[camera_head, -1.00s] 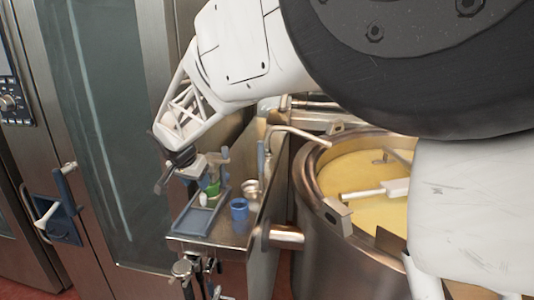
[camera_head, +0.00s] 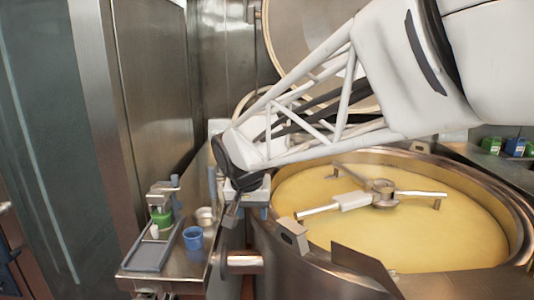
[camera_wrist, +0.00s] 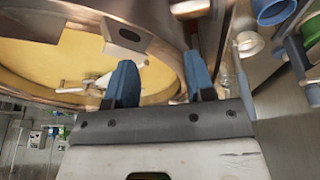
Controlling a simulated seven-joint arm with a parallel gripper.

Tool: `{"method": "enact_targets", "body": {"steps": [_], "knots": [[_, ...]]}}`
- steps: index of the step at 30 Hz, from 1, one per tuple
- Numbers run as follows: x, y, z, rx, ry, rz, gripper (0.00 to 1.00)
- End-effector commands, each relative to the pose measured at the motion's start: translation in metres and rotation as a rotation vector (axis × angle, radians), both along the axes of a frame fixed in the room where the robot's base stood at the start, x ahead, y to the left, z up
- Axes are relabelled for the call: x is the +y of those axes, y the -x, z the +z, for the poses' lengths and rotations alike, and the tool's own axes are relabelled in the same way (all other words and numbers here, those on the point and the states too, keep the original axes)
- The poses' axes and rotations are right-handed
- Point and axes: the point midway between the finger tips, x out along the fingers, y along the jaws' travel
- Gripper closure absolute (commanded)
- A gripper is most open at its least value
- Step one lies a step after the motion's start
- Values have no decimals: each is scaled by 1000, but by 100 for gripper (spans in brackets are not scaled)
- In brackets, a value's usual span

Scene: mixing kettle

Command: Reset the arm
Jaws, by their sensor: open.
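My gripper (camera_wrist: 162,82) shows in the wrist view with its two blue fingers apart and nothing between them. In the head view my gripper (camera_head: 232,212) hangs at the left rim of the mixing kettle (camera_head: 262,250), and its fingers are hard to make out there. The kettle holds a yellow mass (camera_head: 440,235) with a metal stirrer (camera_head: 380,190) across it. In the wrist view the kettle's yellow content (camera_wrist: 80,62) lies beyond the fingers on the left.
A steel side table stands left of the kettle with a grey tray (camera_head: 150,257), a blue cup (camera_head: 193,238), a metal cup (camera_head: 205,216) and a green item (camera_head: 162,218). A raised lid (camera_head: 300,40) stands behind the kettle. Green and blue containers (camera_head: 515,147) sit at the right.

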Motion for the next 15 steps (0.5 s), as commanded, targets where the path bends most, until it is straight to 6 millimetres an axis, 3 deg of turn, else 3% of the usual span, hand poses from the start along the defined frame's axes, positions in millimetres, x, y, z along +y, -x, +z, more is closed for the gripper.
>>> {"method": "enact_targets", "body": {"steps": [1, 6, 15], "knots": [[-19, 11, 2, 5, -1, -3, 51], [-72, 46, 3, 21, -4, 10, 51], [-147, 119, -6, 44, -15, 35, 51]]}}
